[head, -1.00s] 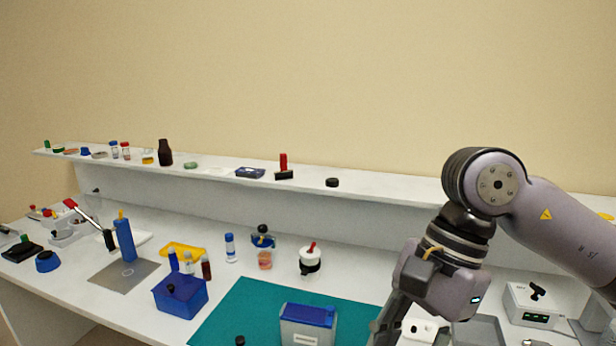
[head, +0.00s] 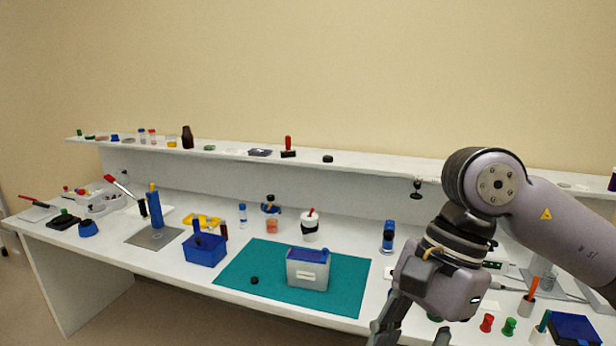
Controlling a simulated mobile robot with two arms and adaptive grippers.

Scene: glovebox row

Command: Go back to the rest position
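My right arm comes in from the right, in front of the bench. Its gripper (head: 412,334) hangs at the bottom edge, with its two fingers spread apart and their tips cut off by the frame. I see nothing held between the visible finger parts. My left gripper is not in view.
The white bench (head: 160,283) carries a teal mat (head: 345,285) with a grey box with a blue top (head: 307,270), and a blue bin (head: 204,250). Red (head: 487,323) and green (head: 509,327) pieces lie right of my gripper. A raised shelf (head: 370,170) runs behind. Floor shows at left.

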